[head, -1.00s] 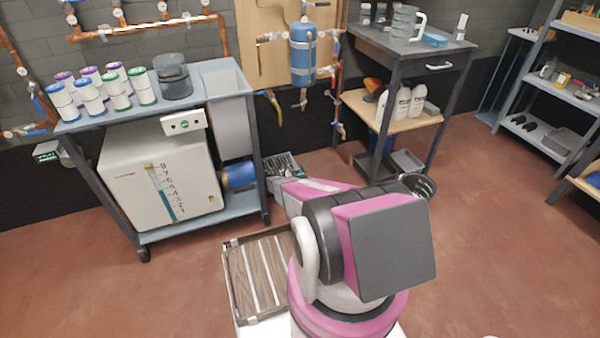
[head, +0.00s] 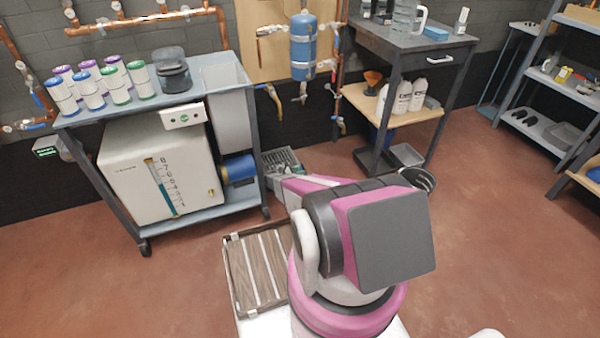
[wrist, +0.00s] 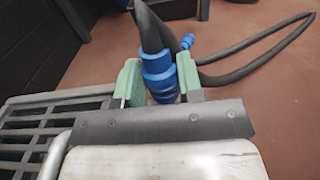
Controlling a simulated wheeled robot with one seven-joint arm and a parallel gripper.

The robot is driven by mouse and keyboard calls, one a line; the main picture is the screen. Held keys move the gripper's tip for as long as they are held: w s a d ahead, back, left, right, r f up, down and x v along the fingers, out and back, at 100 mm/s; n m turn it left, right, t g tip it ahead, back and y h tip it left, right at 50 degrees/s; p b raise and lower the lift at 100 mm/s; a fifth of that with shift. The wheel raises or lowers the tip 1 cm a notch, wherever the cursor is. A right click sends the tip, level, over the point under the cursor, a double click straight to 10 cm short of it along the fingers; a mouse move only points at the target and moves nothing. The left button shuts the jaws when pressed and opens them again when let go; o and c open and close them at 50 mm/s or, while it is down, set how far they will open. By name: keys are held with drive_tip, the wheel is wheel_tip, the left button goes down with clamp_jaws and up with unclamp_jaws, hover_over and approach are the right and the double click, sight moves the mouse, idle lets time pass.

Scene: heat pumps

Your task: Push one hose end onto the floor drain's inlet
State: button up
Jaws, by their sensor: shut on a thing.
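My gripper (wrist: 160,82) has green pads shut on the blue end (wrist: 159,76) of a black hose (wrist: 150,28) in the wrist view. A second blue hose end (wrist: 187,41) shows just beyond it, apart from the pads. A grey slatted grate (wrist: 50,122), apparently the floor drain, lies to the left of the gripper. In the head view this grey grated thing (head: 283,161) stands on the floor by the cart's right leg. I cannot make out the drain's inlet.
A wheeled cart (head: 226,72) with a white unit (head: 135,160) stands at the left of the head view. A dark workbench (head: 400,45) stands behind the drain, with a grey tray (head: 406,155) below it.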

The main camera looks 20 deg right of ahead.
drive_tip(key=shift+f, duration=2.65)
idle(2.3)
drive_tip(key=shift+f, duration=0.15)
clamp_jaws()
drive_tip(key=shift+s, duration=0.1)
drive_tip(key=o, duration=0.9)
unclamp_jaws()
drive_tip(key=shift+f, duration=0.1)
drive_tip(key=shift+o, duration=1.1)
drive_tip(key=shift+r, duration=0.2)
